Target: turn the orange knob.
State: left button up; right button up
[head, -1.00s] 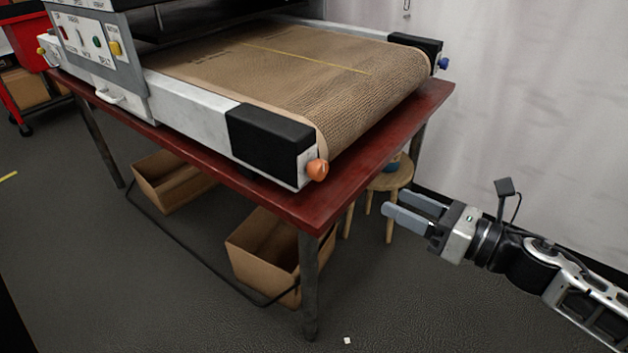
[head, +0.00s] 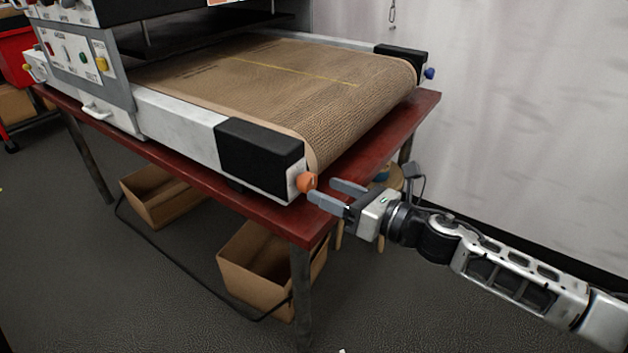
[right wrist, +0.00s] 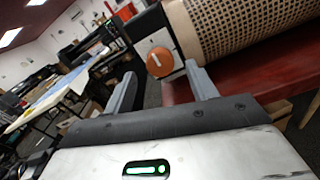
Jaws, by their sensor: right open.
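The orange knob (head: 306,182) sits on the near end of the conveyor's white side rail, below the black end cover. In the right wrist view the knob (right wrist: 160,61) shows face-on, with a pale mark line on it tilted slightly. My right gripper (head: 328,192) is open and empty, just to the right of the knob, its fingers pointing at it. In the right wrist view the knob shows between and beyond the two fingertips (right wrist: 160,72), apart from them as far as I can tell. My left gripper is not in view.
The conveyor belt (head: 270,85) stands on a red table (head: 262,210). A blue knob (head: 430,73) is at the far rail end. Cardboard boxes (head: 245,270) lie under the table, and a wooden stool (head: 396,180) stands behind my gripper. The floor in front is clear.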

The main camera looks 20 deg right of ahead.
aim_at(313, 185)
jog(key=shift+x, duration=2.15)
jog(key=shift+c, duration=0.4)
jog(key=c, duration=0.9)
jog(key=shift+p, duration=0.3)
